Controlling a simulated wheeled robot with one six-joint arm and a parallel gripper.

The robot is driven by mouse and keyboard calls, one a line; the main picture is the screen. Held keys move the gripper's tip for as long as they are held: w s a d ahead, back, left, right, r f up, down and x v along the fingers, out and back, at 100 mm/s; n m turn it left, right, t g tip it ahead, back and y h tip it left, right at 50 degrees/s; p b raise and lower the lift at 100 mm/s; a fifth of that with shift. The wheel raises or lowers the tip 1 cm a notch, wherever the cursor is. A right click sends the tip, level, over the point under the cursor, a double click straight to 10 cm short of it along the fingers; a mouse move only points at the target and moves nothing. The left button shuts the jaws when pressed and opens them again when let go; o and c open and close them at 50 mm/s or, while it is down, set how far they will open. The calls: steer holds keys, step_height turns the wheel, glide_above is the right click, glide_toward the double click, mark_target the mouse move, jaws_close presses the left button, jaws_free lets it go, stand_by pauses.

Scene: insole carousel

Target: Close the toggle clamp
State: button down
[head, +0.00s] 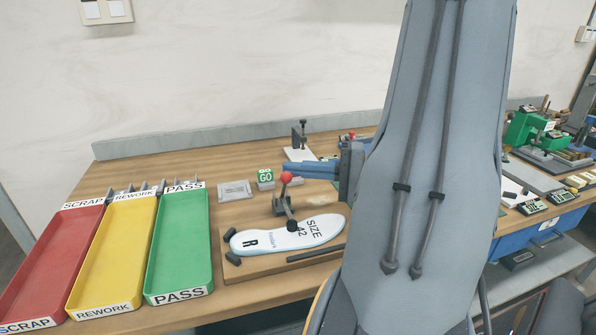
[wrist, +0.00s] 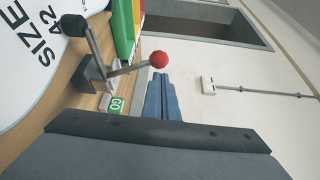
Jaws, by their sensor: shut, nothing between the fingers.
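The toggle clamp (head: 281,204) stands at the back edge of the insole board, and its handle with a red ball knob (head: 286,177) stands up. Its arm reaches over the white insole (head: 262,238), with a black tip (head: 292,226) above it; I cannot tell whether the tip touches. The wrist view shows the clamp (wrist: 92,74), red knob (wrist: 159,60), black tip (wrist: 74,25) and part of the insole (wrist: 35,50). My gripper (head: 286,167) has blue fingers, shut and empty, pointing left. The fingertips (wrist: 160,76) are close to the red knob; contact is unclear.
A wooden board (head: 235,271) carries the insole. Red (head: 50,255), yellow (head: 112,250) and green (head: 180,240) trays lie to the left. A green GO block (head: 265,177) and a grey plate (head: 235,190) sit behind the clamp. My arm hides the table's middle right.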

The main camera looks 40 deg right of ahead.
steer(key=s+d+b, duration=0.2)
steer(key=s+d, duration=0.3)
steer(key=d, duration=0.3)
steer(key=shift+f, duration=0.25)
steer(key=shift+s, duration=0.1)
